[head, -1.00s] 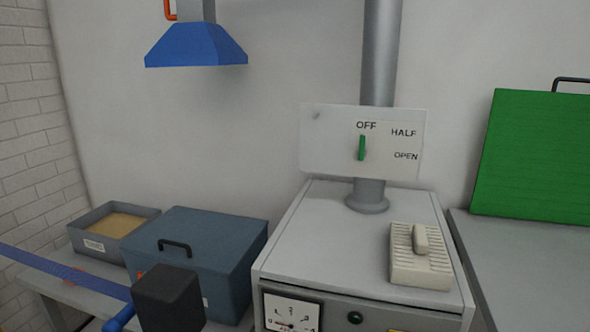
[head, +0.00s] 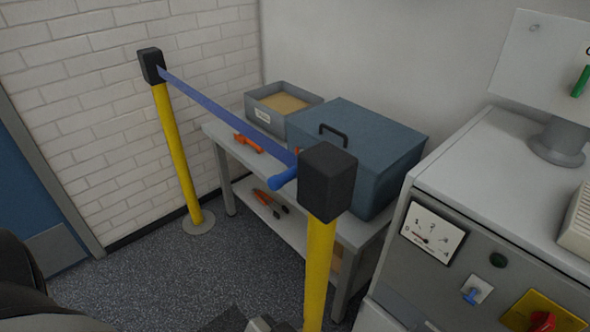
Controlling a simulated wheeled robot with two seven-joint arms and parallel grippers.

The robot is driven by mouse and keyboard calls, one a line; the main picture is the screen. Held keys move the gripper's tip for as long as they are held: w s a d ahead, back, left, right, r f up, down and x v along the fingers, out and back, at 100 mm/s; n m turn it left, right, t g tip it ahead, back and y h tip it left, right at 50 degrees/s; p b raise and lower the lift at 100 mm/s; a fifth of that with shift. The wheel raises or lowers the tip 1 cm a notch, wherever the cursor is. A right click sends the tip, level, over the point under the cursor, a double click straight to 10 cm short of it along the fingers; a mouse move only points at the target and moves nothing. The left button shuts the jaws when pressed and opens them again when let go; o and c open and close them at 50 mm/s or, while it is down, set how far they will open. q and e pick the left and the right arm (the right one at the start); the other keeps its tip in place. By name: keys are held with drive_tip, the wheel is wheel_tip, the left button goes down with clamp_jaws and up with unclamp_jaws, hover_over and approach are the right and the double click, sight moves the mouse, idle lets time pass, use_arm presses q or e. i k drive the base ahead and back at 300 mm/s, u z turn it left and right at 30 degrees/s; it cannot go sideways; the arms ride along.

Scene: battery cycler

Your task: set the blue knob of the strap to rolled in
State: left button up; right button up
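The blue strap (head: 225,112) is stretched between two yellow posts with black heads. It runs from the far post's head (head: 151,66) to the near post's head (head: 327,180). The blue knob (head: 283,179) sticks out from the left side of the near head, just below the strap's end. I cannot make out either gripper. A dark rounded shape, apparently part of my arm, fills the lower left corner. A small dark and grey part shows at the bottom edge, too cut off to identify. Nothing is seen touching the knob.
A low bench (head: 228,157) behind the strap holds a blue-grey box (head: 390,152), a tray of sand (head: 264,116) and orange tools. The grey cycler cabinet (head: 490,180) with dial and switches stands at right. Speckled floor (head: 135,275) is clear at lower left.

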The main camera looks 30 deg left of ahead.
sight(275, 182)
drive_tip(key=k, duration=1.35)
drive_tip(key=u, duration=0.6)
drive_tip(key=i, duration=1.15)
drive_tip(key=z, duration=0.45)
